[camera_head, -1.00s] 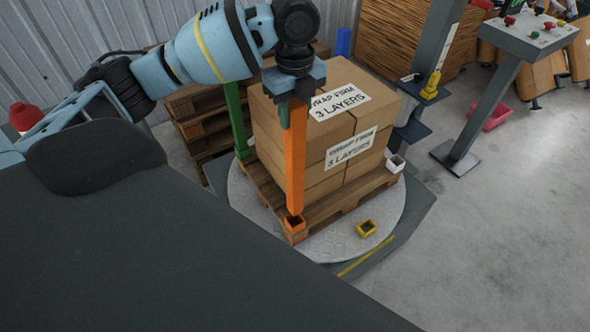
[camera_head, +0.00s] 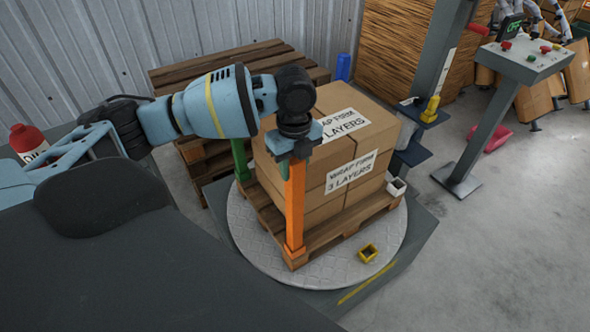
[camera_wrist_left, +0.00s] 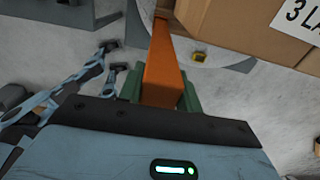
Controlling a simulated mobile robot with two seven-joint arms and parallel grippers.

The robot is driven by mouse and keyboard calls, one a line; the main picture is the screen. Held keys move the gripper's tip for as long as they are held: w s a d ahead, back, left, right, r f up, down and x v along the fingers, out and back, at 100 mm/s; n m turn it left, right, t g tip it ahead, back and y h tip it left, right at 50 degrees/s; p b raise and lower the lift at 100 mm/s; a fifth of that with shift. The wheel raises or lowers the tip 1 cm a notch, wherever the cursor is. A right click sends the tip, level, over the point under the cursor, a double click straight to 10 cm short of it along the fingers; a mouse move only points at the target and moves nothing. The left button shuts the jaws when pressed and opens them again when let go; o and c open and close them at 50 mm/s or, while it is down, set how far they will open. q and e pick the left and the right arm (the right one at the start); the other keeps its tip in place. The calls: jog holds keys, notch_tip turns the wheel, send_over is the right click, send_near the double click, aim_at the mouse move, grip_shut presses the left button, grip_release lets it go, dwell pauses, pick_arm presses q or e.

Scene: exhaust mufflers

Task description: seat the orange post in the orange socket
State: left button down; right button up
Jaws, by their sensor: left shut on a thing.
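My left gripper (camera_head: 293,166) is shut on the upper part of the orange post (camera_head: 295,205), which stands upright at the front corner of the pallet. The post's lower end meets the orange socket (camera_head: 294,258) and appears to be inside it; how deep it sits I cannot tell. In the left wrist view the post (camera_wrist_left: 163,65) runs away between the green fingertips (camera_wrist_left: 162,92), and its far end is hard to make out. My right gripper is not in view.
Stacked cartons (camera_head: 345,140) on the pallet (camera_head: 335,232) stand close behind the post. The round turntable (camera_head: 265,262) carries the pallet. A yellow socket (camera_head: 368,253) lies on it, and a white socket (camera_head: 396,187) is at the right corner. A green post (camera_head: 240,160) stands at the left.

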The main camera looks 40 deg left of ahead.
pick_arm(q)
jog(key=shift+f, duration=0.75)
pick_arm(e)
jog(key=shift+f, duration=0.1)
pick_arm(q)
jog(key=shift+f, duration=0.1)
jog(key=c, duration=1)
grip_release()
jog(key=shift+o, duration=0.2)
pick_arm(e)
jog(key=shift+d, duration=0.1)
pick_arm(q)
notch_tip(320, 180, up, 11)
jog(key=shift+r+p, duration=0.1)
jog(key=shift+p, duration=0.35)
jog(key=shift+r, duration=0.45)
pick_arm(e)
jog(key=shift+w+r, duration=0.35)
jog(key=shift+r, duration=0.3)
